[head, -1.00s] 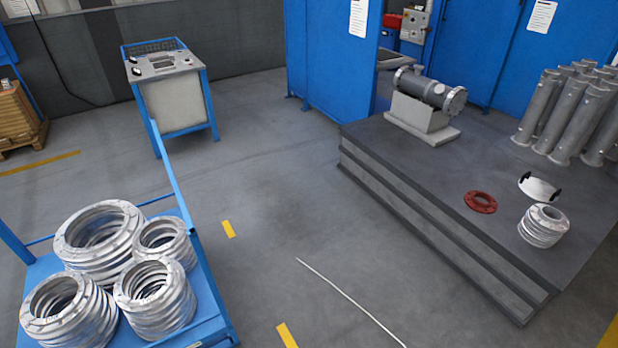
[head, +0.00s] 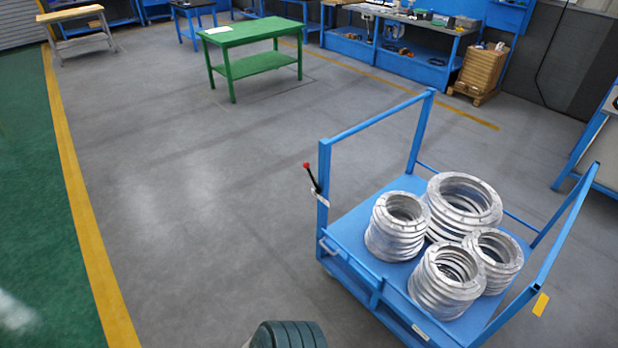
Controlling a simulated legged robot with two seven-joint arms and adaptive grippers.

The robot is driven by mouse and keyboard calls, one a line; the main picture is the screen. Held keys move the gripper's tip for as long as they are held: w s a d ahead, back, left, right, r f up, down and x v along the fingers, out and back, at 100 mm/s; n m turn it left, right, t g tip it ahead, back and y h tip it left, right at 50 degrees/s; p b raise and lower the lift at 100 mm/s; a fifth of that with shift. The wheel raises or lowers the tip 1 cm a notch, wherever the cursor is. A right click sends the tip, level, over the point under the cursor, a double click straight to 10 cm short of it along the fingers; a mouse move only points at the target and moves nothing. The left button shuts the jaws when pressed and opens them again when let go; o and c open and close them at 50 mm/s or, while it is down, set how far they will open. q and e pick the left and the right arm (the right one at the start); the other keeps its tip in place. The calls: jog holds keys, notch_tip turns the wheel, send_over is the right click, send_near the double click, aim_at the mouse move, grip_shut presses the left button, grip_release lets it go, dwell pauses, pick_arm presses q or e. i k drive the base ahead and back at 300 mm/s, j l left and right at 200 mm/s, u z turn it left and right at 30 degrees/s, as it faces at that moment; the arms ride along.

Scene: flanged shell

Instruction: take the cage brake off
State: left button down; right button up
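The cage is a blue wheeled cart (head: 345,222) with upright end frames, right of centre in the head view. The brake is a black lever with a red knob (head: 307,166) on the cart's near left post. The lever leans up and to the left, with its knob standing clear of the post. Whether it is locked cannot be told from this view. Neither of my grippers shows, and nothing touches the lever.
Several stacks of metal flange rings (head: 397,225) stand on the cart bed. A green table (head: 252,38) is at the back, with blue workbenches (head: 385,45) behind to the right. Open grey floor (head: 190,190) lies left of the cart, bounded by a yellow line (head: 82,225).

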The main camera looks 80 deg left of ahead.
aim_at(306, 164)
jog(key=u, duration=2.55)
jog(key=i+z, duration=0.1)
jog(key=z, duration=0.35)
jog(key=i+j+z, duration=0.1)
jog(key=z, duration=0.35)
jog(key=i+j+z, duration=0.1)
jog(key=j, duration=0.25)
jog(key=i+j+z, duration=0.15)
jog(key=j, duration=0.25)
jog(key=i+j+z, duration=0.1)
jog(key=i+j, duration=0.15)
jog(key=j, duration=0.15)
jog(key=i+j+z, duration=0.15)
jog(key=j, duration=0.3)
jog(key=i+j+z, duration=0.1)
jog(key=j, duration=0.3)
